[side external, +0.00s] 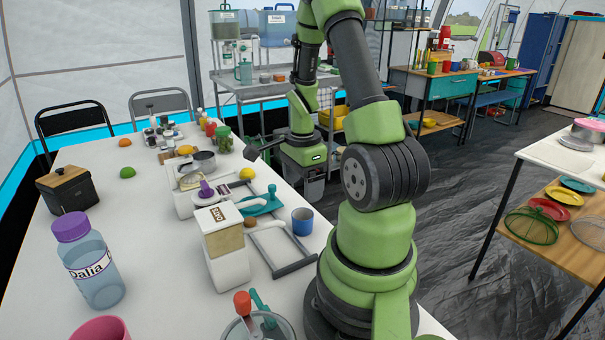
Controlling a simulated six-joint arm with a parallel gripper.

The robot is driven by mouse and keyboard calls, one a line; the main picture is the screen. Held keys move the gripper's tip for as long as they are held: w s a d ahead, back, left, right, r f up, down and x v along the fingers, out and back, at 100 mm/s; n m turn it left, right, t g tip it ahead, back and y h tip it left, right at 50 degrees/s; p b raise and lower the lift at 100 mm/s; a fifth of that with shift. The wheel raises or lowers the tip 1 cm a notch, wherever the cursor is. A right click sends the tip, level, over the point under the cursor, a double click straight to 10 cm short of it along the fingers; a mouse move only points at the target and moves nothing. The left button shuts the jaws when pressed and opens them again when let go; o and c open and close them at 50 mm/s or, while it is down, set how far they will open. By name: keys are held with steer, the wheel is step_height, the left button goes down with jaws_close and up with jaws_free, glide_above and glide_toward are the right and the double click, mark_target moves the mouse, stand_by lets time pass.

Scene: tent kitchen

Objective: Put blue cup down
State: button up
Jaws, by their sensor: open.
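The blue cup (303,226) stands upright on the white table (150,235), close to its right edge and just left of my arm's base. No gripper touches it. My gripper (252,151) is small and dark in this view, up and to the left of the cup in the picture, pointing left. It is open and no object shows in it. Its fingertips are too small to make out in detail.
Left of the cup are a grey frame (290,268), a teal tool (262,204), a lemon (247,174) and a white box (225,250). A large bottle (90,265) and a dark container (68,191) stand further left. The table's middle has free room.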

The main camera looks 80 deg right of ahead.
steer(key=w+a+r+n+t+h, duration=0.1)
steer(key=w+a+r+n+t, duration=0.15)
steer(key=a+r+n, duration=0.3)
steer(key=w+a+r+n+t, duration=0.1)
steer(key=w+a+r+n, duration=0.25)
steer(key=r, duration=0.35)
steer(key=s+a+r+n+t+y, duration=0.1)
steer(key=s+a+r+n+t, duration=0.1)
steer(key=a+n, duration=0.4)
steer(key=s+a+r+n+t+y, duration=0.1)
steer(key=s+a+r+n+y, duration=0.1)
steer(key=a+r+n, duration=0.4)
steer(key=shift+s+a+r+n+t, duration=0.15)
steer(key=shift+s+a+n+t, duration=0.2)
steer(key=shift+s+a+n, duration=0.55)
steer(key=shift+d, duration=0.1)
